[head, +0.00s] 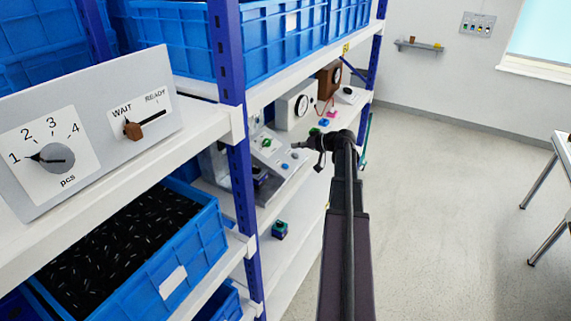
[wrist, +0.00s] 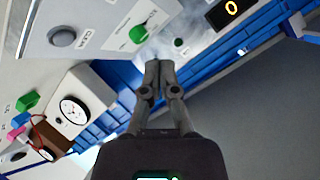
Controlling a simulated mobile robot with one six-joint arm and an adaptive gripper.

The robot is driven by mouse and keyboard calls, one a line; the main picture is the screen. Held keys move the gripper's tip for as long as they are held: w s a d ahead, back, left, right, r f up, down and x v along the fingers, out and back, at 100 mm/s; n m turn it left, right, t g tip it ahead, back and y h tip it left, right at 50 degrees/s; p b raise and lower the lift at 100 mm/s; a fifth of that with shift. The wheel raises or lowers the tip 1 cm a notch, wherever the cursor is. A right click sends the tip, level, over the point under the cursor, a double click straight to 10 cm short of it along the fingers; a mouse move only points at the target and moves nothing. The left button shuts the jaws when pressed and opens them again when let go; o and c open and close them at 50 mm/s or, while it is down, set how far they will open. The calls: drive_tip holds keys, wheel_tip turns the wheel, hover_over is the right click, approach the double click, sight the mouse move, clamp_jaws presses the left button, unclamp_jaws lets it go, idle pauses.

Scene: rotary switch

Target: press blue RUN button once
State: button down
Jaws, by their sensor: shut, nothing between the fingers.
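My gripper (head: 297,146) reaches in at the middle shelf in the head view, its tips pointing left. In the wrist view my gripper (wrist: 158,63) has its two fingers together with nothing between them. A sloped grey control panel (head: 272,158) stands on that shelf, left of the tips. In the wrist view the panel (wrist: 100,30) fills the upper left, with a green rotary knob (wrist: 139,34) near the fingertips and a grey round button (wrist: 62,37) beside a label like CLEAN. The fingers appear apart from the knob. I cannot clearly make out a blue RUN button or its label.
A dial clock box (head: 297,104) and small coloured blocks (head: 325,121) sit farther along the shelf. A blue upright (head: 241,180) and a slanted panel with a pcs dial (head: 55,158) stand nearer on the left.

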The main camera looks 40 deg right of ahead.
sight(285, 166)
drive_tip(key=shift+s, duration=0.1)
drive_tip(key=shift+d, duration=0.1)
drive_tip(key=w+f+b, duration=0.1)
drive_tip(key=f+b, duration=0.1)
drive_tip(key=w+f+b, duration=0.1)
drive_tip(key=f+b, duration=0.2)
drive_tip(key=w+a+f+b, duration=0.1)
drive_tip(key=f+b, duration=0.2)
drive_tip(key=shift+a, duration=0.1)
idle(0.6)
